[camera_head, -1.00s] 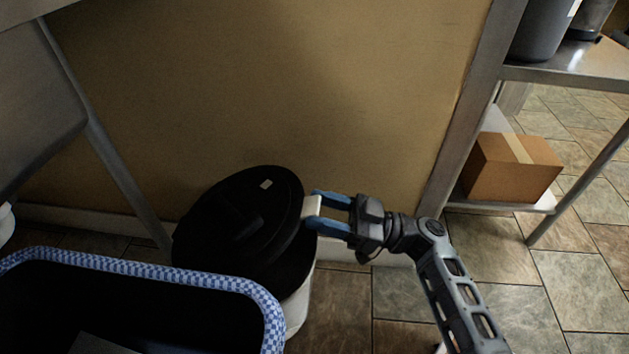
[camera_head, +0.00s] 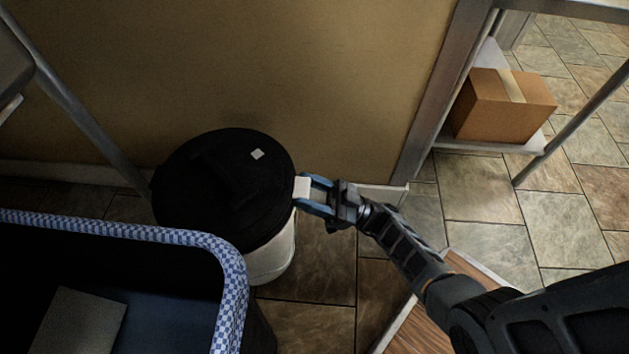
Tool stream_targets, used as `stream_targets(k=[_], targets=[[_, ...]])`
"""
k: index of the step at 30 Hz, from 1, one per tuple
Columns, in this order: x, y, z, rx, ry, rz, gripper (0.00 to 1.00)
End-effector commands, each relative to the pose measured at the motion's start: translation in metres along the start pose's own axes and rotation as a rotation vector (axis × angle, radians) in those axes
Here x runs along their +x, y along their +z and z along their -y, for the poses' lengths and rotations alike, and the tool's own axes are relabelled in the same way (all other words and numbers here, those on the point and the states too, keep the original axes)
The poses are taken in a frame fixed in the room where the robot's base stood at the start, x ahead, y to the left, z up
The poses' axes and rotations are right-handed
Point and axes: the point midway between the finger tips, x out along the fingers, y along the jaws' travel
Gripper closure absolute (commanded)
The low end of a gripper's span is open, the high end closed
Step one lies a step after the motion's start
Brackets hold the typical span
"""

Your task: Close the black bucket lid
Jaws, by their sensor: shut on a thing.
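The black bucket lid (camera_head: 215,195) is a round black disc with a small white label. It lies over the white bucket (camera_head: 268,262), looking about level, though I cannot tell if its rim is fully seated. A white tab (camera_head: 303,188) sticks out at the lid's right edge. My gripper (camera_head: 309,193) has its blue fingers shut on this tab from the right. The bucket's lower left side is hidden behind the bin in front.
A dark bin with a blue checkered rim (camera_head: 120,228) stands close in front at the lower left. A metal shelf with a cardboard box (camera_head: 505,105) is at the right. A tan wall (camera_head: 250,70) rises behind the bucket. Tiled floor (camera_head: 485,190) is open on the right.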

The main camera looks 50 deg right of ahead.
Motion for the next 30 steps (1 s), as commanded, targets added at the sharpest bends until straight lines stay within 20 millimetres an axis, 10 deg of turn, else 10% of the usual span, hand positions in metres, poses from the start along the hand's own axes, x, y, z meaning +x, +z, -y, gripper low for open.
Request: stream_targets(k=[19, 20, 30], targets=[[-0.0084, 0.0157, 0.0063, 0.012, 0.014, 0.0, 1.0], [-0.0085, 0.0157, 0.0064, 0.012, 0.014, 0.0, 0.44], [-0.0057, 0.0123, 0.0047, 0.007, 0.009, -0.008, 0.21]])
